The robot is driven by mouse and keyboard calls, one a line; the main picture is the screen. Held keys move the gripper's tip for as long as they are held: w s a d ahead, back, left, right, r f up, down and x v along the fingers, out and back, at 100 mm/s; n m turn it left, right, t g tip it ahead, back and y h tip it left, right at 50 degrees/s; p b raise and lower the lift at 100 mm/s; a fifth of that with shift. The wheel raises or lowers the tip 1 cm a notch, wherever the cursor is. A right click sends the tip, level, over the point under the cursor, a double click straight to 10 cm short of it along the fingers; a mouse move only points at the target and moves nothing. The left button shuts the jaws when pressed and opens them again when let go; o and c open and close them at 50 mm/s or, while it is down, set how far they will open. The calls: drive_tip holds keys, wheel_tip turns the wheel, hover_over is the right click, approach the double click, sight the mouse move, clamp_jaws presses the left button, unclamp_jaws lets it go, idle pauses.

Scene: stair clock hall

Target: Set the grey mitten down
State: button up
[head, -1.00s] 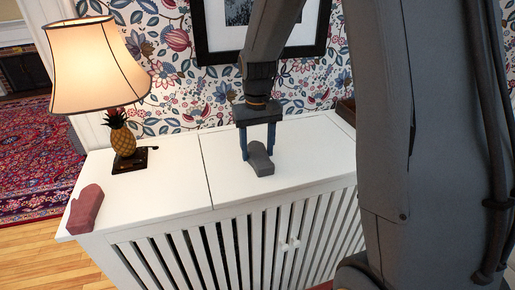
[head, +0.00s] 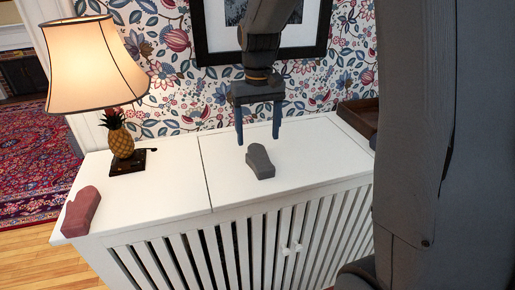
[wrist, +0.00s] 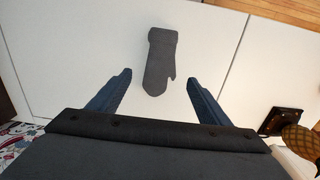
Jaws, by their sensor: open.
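The grey mitten (head: 260,161) lies on the white slatted cabinet top (head: 225,182), on the middle panel just right of a seam. It also shows in the wrist view (wrist: 160,60), lying flat beyond the fingertips. My gripper (head: 258,140) is open and empty above and behind the mitten, with its two blue fingers apart and clear of it.
A red mitten (head: 80,212) lies at the cabinet's left front corner. A lit lamp with a pineapple base (head: 121,140) stands at the back left. A brown wooden tray (head: 360,115) sits at the back right. A framed picture (head: 300,40) hangs behind my gripper.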

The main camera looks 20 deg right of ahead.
wheel_tip(320, 180, up, 6)
drive_tip(key=shift+f+b, duration=0.1)
drive_tip(key=shift+b, duration=0.45)
